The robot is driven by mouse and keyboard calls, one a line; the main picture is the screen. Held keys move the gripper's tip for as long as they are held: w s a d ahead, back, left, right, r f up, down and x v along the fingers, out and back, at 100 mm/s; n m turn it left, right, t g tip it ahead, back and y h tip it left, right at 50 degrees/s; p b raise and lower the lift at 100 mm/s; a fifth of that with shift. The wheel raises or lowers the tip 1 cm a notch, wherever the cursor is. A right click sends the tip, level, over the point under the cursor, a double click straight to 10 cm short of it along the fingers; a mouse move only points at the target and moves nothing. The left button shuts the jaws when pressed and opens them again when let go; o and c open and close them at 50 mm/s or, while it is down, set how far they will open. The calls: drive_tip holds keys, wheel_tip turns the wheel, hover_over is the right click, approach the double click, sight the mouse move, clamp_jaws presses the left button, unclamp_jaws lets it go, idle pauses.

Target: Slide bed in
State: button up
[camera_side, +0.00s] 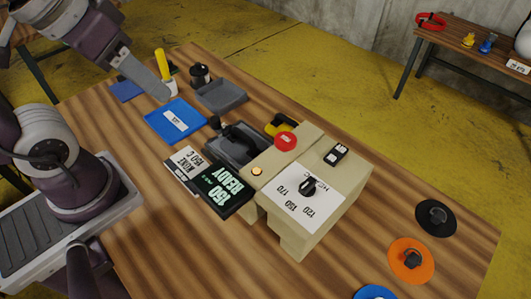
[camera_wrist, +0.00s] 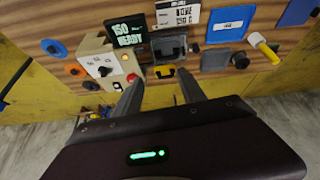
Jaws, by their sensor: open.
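The grey bed (camera_side: 228,148) sticks out of the left side of the beige press (camera_side: 318,160) in the side view, with a black part (camera_side: 238,133) lying on it. The bed (camera_wrist: 165,54) also shows in the wrist view. A yellow handle-like piece (camera_wrist: 164,72) sits at the bed's near edge there; its yellow (camera_side: 276,125) shows behind the red button in the side view. My gripper (camera_side: 165,94) is at the upper left, apart from the bed. In the wrist view my gripper (camera_wrist: 159,79) has its fingers spread and empty, with the yellow piece beyond the gap.
A screen (camera_side: 222,187) reads 150 READY. The press has a red button (camera_side: 285,141) and a dial (camera_side: 307,187). Blue tray (camera_side: 172,122), grey tray (camera_side: 222,96), black pot (camera_side: 200,75) and yellow-handled tool (camera_side: 161,64) stand left. Coloured discs (camera_side: 411,261) lie right.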

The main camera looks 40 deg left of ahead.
drive_tip(key=w+a+f+n+g, duration=0.25)
drive_tip(key=w+n, duration=0.25)
drive_tip(key=w, duration=0.4)
drive_tip(key=n+g, duration=0.3)
drive_tip(key=n, duration=0.8)
hover_over(215, 118)
drive_tip(key=f, duration=1.9)
drive_tip(key=shift+d+f, duration=0.25)
drive_tip(key=shift+f, duration=0.05)
drive_tip(key=shift+n, duration=0.5)
drive_tip(key=f, duration=0.7)
drive_tip(key=shift+s+a+f, duration=0.1)
drive_tip(key=shift+a+f, duration=0.1)
drive_tip(key=shift+a, duration=0.1)
drive_tip(key=shift+f, duration=0.5)
clamp_jaws()
